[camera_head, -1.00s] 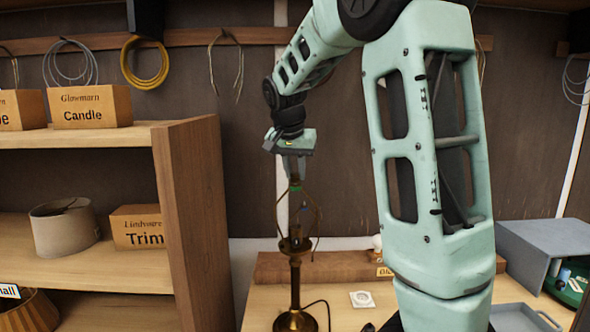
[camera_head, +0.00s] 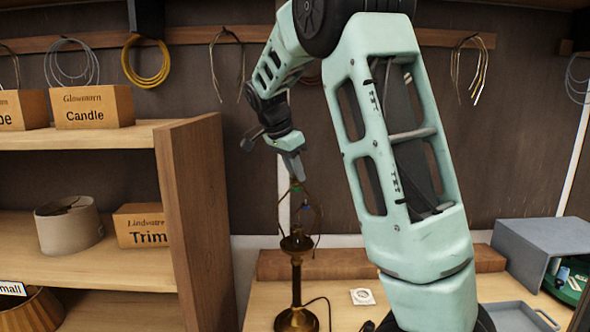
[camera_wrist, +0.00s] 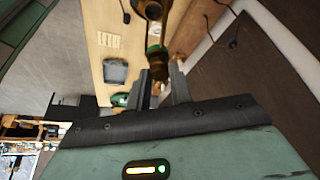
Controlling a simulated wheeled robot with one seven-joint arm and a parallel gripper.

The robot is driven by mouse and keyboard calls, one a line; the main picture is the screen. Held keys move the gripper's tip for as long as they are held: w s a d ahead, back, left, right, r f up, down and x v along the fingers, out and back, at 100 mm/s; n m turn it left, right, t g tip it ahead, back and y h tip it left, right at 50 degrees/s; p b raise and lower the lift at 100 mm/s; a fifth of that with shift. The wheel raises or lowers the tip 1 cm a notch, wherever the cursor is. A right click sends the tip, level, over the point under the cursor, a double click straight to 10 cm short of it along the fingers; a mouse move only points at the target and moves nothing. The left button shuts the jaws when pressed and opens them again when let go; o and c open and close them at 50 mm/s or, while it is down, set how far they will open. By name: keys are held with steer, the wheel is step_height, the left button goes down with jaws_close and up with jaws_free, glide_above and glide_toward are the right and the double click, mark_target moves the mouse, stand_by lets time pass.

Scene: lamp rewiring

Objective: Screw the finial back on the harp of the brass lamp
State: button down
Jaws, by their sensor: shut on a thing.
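The brass lamp (camera_head: 296,283) stands upright on the workbench, its thin harp (camera_head: 319,206) rising above the socket. My gripper (camera_head: 297,178) is at the top of the harp, pointing down and slightly tilted. In the wrist view, its two fingers (camera_wrist: 160,84) are closed around a small dark brass piece, the finial (camera_wrist: 159,66). Brass lamp parts show just beyond the finial in that view. The finial is mostly hidden by the fingers in the head view. I cannot tell whether its thread is engaged on the harp.
A shelf unit (camera_head: 195,200) with boxes and a lampshade (camera_head: 68,228) stands left of the lamp. A white square item (camera_head: 362,297) lies on the bench. A grey box (camera_head: 540,250) and a tray (camera_head: 520,316) are at right. Cables hang from the wall rail behind.

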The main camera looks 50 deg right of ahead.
steer(key=shift+w+r+m+g+p, duration=0.15)
steer(key=shift+m+g+p, duration=0.35)
steer(key=shift+m+p, duration=0.55)
steer(key=shift+f+m+b, duration=0.25)
steer(key=shift+m+b, duration=0.1)
steer(key=shift+r+m+g+p, duration=0.2)
steer(key=shift+m+g+p, duration=0.1)
steer(key=shift+m+p, duration=0.15)
steer(key=shift+m+y+p, duration=0.3)
steer(key=shift+m+y, duration=0.1)
steer(key=shift+m, duration=0.15)
steer(key=shift+f+m, duration=0.2)
steer(key=shift+m, duration=0.2)
steer(key=c, duration=1.2)
jaws_free()
steer(key=shift+o, duration=0.2)
steer(key=b+v, duration=0.3)
steer(key=v, duration=1.4)
steer(key=shift+w+d+r, duration=0.15)
steer(key=shift+w, duration=0.1)
